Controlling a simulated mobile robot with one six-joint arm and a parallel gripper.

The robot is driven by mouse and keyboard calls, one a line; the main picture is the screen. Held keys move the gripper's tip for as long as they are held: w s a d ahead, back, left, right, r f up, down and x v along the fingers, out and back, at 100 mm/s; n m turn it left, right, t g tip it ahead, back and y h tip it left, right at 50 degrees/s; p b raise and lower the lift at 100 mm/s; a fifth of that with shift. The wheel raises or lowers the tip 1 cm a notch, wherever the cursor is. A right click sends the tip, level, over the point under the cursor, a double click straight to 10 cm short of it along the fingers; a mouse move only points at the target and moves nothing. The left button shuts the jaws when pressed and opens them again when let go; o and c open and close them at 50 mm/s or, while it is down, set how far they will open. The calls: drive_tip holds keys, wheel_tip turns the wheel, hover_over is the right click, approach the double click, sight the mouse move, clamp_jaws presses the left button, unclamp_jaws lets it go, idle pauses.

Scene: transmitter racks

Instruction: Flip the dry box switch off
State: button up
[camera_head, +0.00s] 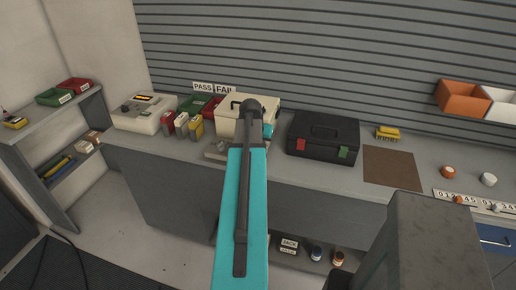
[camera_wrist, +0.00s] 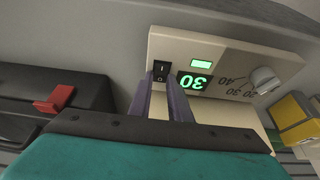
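The dry box (camera_head: 232,112) is a cream box at the back of the bench in the head view, partly hidden behind my teal arm. In the wrist view its front panel (camera_wrist: 222,53) appears upside down. The panel carries a small black rocker switch (camera_wrist: 160,71), a lit green display (camera_wrist: 194,82) reading 30, a lit green lamp (camera_wrist: 201,64) and a round dial knob (camera_wrist: 264,80). My gripper (camera_wrist: 160,82) has its two grey-purple fingers apart with nothing held. Their tips flank the switch's lower edge; I cannot tell whether they touch it.
A black case (camera_head: 323,139) with red and green latches stands right of the dry box. Its red latch (camera_wrist: 54,99) shows at left in the wrist view. Yellow-fronted boxes (camera_head: 196,128) stand left of the dry box. A brown mat (camera_head: 390,167) lies bare farther right.

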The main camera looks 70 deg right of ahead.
clamp_jaws()
drive_tip(key=shift+d+r+p, duration=0.1)
drive_tip(key=shift+d+p, duration=0.05)
drive_tip(key=shift+p, duration=0.15)
drive_tip(key=shift+d+y+p, duration=0.15)
drive_tip(key=shift+y+p, duration=0.3)
drive_tip(key=shift+y, duration=0.15)
drive_tip(key=shift+d+y+p, duration=0.15)
drive_tip(key=shift+y+p, duration=0.45)
drive_tip(key=shift+p, duration=0.05)
drive_tip(key=shift+y, duration=0.3)
